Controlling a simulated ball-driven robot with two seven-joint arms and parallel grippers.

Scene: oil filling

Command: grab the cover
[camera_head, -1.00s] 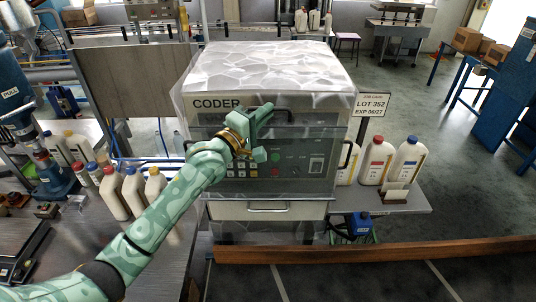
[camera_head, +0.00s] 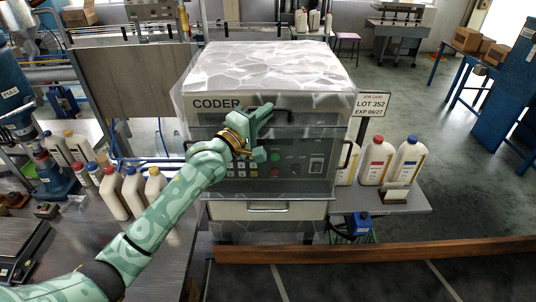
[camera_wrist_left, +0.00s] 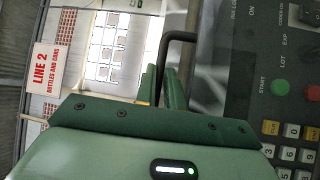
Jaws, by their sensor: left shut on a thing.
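A clear, wrinkled plastic cover (camera_head: 270,68) is draped over the boxy machine marked CODER and hangs down over its front. A black bar handle (camera_head: 284,111) runs across the upper front; it also shows in the left wrist view (camera_wrist_left: 181,37). My left gripper (camera_head: 262,126) is at the left part of this handle. In the left wrist view its fingers (camera_wrist_left: 163,88) are closed around the black bar. The gripper hides part of the front panel and the left end of the handle. My right gripper is not in view.
White bottles (camera_head: 133,190) stand on the left bench beside my left arm. More bottles (camera_head: 374,160) and a LOT 352 sign (camera_head: 369,104) are on the right shelf. A blue press (camera_head: 18,100) stands at the left edge.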

